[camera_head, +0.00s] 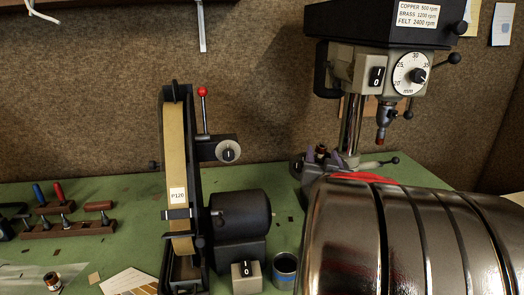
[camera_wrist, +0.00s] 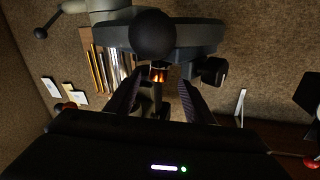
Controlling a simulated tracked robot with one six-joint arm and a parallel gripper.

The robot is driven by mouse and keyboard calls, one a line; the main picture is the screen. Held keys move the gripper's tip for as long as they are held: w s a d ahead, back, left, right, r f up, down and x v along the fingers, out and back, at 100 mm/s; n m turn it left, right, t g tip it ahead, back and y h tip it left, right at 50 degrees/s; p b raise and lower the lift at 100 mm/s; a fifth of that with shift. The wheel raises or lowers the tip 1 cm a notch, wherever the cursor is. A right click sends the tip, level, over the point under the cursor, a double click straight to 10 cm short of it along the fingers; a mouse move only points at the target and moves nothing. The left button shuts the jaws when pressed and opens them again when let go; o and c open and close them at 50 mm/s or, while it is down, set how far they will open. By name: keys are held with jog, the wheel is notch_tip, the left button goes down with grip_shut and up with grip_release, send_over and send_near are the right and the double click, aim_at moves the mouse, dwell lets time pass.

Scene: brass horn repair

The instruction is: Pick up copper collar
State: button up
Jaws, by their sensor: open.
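A small dark copper-coloured collar (camera_head: 321,150) stands at the foot of the drill press column. In the wrist view the collar (camera_wrist: 158,75) glows orange and lies ahead, between the lines of the two fingers. My gripper (camera_head: 321,160) is open, with its dark fingers either side of the collar in the head view. In the wrist view my gripper (camera_wrist: 161,95) shows both fingers apart with nothing clamped. Whether the fingers touch the collar cannot be told. The collar's lower part is hidden.
The drill press (camera_head: 384,75) rises close behind, its chuck (camera_head: 386,120) hanging to the right. A belt sander (camera_head: 177,170) stands left of my gripper. A tin (camera_head: 285,270) and a small copper-toned ring (camera_head: 53,281) are on the green bench (camera_head: 120,190). My shiny arm covers the lower right.

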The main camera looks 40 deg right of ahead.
aim_at(321, 151)
jog(key=shift+x, duration=2.6)
jog(key=shift+f, duration=0.1)
grip_shut()
